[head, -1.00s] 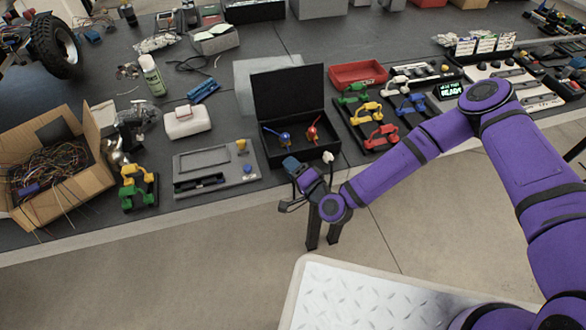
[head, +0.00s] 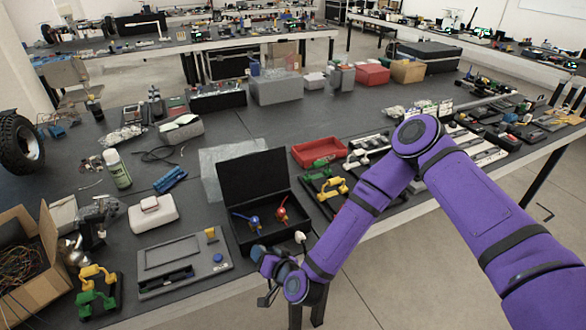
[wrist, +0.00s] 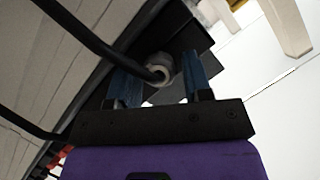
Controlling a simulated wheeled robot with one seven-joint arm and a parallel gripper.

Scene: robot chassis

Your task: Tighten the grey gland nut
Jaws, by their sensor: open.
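The grey gland nut (wrist: 158,66) is a round collar on a black part in the wrist view, with a black cable (wrist: 95,38) running into it. My gripper (wrist: 161,80) has its two blue fingers apart, one on each side of the nut. I cannot tell whether either finger touches it. In the head view my gripper (head: 274,264) is at the front of the open black box (head: 231,225), at the table's front edge. The nut cannot be made out there.
The box holds a blue-handled piece (head: 254,223) and a red-handled piece (head: 282,212), with its lid (head: 252,180) raised behind. A grey panel (head: 183,262) lies to its left. A red tray (head: 319,152) and coloured clamp-like pieces (head: 334,188) stand to its right.

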